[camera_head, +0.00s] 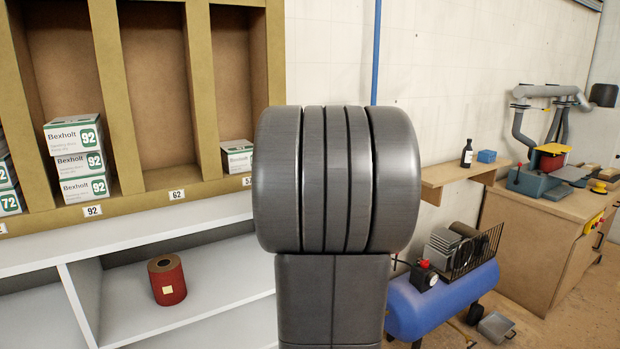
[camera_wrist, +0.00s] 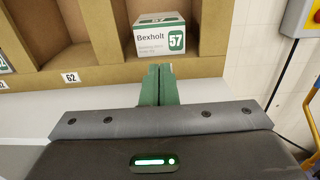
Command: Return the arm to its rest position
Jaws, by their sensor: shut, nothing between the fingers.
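My gripper (camera_wrist: 157,84) shows in the wrist view with its two green fingers together and nothing between them. It points toward a shelf cubby holding a white and green Bexholt box marked 57 (camera_wrist: 160,36), and the fingertips appear just below that box in the picture. In the head view my arm fills the middle and hides my gripper. The box marked 57 (camera_head: 237,156) is partly hidden behind my arm there.
A wooden cubby rack (camera_head: 110,190) holds stacked boxes marked 92 (camera_head: 80,160). A red sandpaper roll (camera_head: 167,280) stands on the lower white shelf. At right are a small wall shelf (camera_head: 460,176), a blue compressor (camera_head: 440,298) and a wooden workbench (camera_head: 545,240).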

